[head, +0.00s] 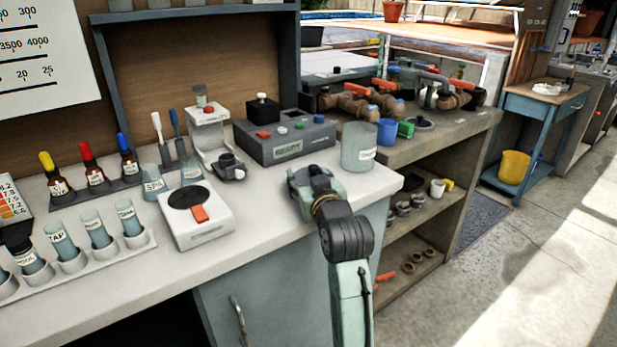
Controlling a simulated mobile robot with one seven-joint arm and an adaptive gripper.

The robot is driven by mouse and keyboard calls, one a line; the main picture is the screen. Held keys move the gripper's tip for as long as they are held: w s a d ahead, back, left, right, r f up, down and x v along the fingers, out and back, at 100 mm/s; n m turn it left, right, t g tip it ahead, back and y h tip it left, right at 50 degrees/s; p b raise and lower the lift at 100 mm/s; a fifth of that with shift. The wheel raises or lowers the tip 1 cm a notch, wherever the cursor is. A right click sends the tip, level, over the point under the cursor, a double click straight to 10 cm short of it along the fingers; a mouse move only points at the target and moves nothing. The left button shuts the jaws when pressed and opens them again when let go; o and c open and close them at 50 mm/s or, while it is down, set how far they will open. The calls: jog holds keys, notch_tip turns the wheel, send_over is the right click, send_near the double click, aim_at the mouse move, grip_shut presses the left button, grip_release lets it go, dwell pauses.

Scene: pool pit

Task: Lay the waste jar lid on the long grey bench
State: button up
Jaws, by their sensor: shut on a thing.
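My gripper (314,183) is above the right end of the white counter, just left of an open-topped clear jar (358,150) with a white label. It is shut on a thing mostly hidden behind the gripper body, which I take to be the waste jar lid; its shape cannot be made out. No lid shows on the clear jar. The long grey bench (462,127) runs behind and to the right of the counter, with an open shelf below.
A grey tester box (284,140) and a white instrument (197,217) stand on the counter (265,235). The bench carries brown pipework (350,104), a blue cup (387,132), a green block (406,129) and a dark round part (420,123).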

jog(key=shift+f+b, duration=0.45)
jog(key=shift+f, duration=0.2)
